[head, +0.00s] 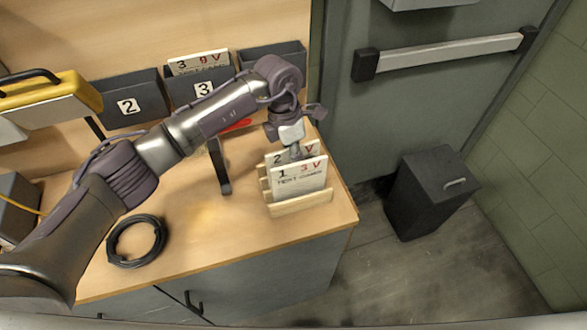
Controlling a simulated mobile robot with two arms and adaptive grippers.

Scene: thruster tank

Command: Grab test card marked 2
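The test card marked 2 (280,158) stands in a wooden rack (302,208) near the right end of the bench. Only its upper strip shows, behind the card marked 1 (300,178), which reads "3 V". My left gripper (294,150) points down over the rack, with its tip in front of the top of card 2. The tip covers the middle of that card's marking. Whether the fingers are closed on the card or only beside it cannot be made out. My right gripper is not in view.
Wall bins labelled 2 (128,105) and 3 (204,89) hang behind the bench; bin 3 holds a card marked 3, 9 V (199,62). A black cable coil (137,241) and a dark upright stand (219,167) are on the bench. A dark bin (430,193) stands on the floor.

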